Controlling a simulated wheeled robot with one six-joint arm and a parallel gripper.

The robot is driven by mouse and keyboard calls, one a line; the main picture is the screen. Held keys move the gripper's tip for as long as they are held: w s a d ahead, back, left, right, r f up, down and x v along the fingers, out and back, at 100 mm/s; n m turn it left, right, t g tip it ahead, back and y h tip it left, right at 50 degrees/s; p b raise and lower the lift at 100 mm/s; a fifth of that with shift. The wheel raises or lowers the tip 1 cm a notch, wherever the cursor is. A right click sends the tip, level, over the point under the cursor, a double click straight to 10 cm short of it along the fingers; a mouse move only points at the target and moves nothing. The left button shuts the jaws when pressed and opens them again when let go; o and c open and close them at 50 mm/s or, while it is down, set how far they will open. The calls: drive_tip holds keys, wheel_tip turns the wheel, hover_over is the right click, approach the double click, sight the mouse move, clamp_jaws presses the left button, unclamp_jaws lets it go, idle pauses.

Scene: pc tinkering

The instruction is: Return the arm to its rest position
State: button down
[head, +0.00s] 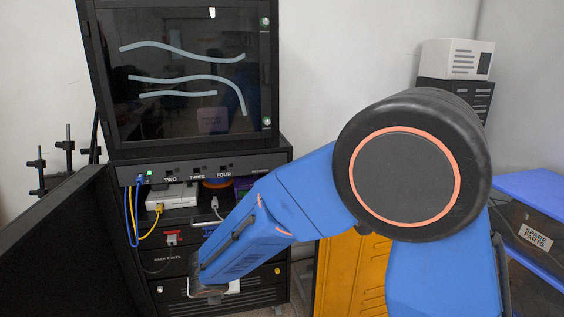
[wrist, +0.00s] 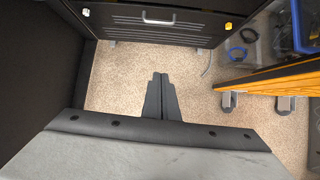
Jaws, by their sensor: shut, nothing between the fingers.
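My arm is blue with a large dark joint and reaches down and left across the head view, in front of the black rack (head: 285,160). My gripper (wrist: 160,76) shows in the wrist view, pointing down over the speckled floor. Its two dark fingers are together and nothing is between them. In the head view the fingers are hidden; only the wrist end of the arm shows, low in front of the rack's lower drawers.
A black panel (head: 70,245) stands close on the left. An orange cabinet (head: 345,275) on casters stands right of the rack. A blue-edged spare parts bin (head: 535,235) is at far right. Blue and yellow cables hang at the rack's left.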

drive_tip(key=d+r+m+h, duration=0.1)
drive_tip(key=d+r+m, duration=0.45)
drive_tip(key=d, duration=0.55)
drive_tip(key=d+r+m+h, duration=0.1)
drive_tip(key=d+r+m, duration=0.5)
drive_tip(key=d, duration=0.4)
drive_tip(key=d+r+m+h, duration=0.1)
drive_tip(key=d+r+m, duration=0.3)
drive_tip(key=d+m, duration=0.5)
drive_tip(key=s+d+r+m+g, duration=0.1)
drive_tip(key=s+d+r+m, duration=0.2)
drive_tip(key=s+d+m, duration=0.65)
drive_tip(key=s+d+m+y, duration=0.1)
drive_tip(key=s+d+m, duration=0.7)
drive_tip(key=s, duration=0.5)
drive_tip(key=shift+r+y, duration=0.25)
drive_tip(key=shift+y, duration=0.05)
drive_tip(key=shift+d, duration=0.1)
